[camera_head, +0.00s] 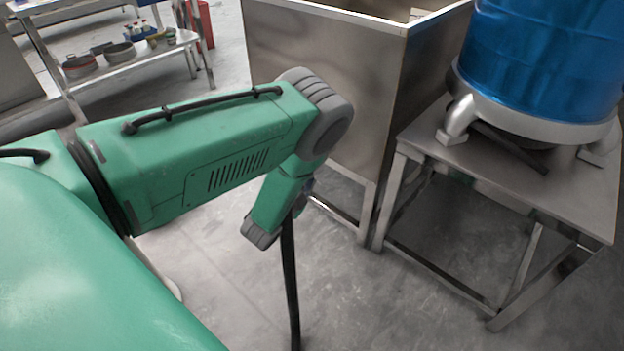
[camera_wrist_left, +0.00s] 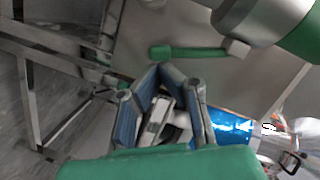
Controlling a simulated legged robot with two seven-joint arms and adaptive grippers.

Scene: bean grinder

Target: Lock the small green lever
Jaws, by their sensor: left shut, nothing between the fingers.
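A green lever (camera_wrist_left: 188,52) with a pale block at its right end lies across a greyish panel in the left wrist view. My left gripper (camera_wrist_left: 162,72) is shut and empty, its blue-padded fingers meeting at the tips. The tips appear just below the lever in the picture, with a gap between. Whether the lever is locked, I cannot tell. In the head view my green left arm reaches in from the left and bends down; its fingers cannot be made out there, and the lever is not seen. My right gripper is not in view.
In the head view a blue drum (camera_head: 545,55) stands on a metal table (camera_head: 590,195) at the right. A tall metal bin (camera_head: 325,85) stands behind my arm. A shelf (camera_head: 130,60) with pans is at the back left. Grey floor (camera_head: 380,310) is open in front.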

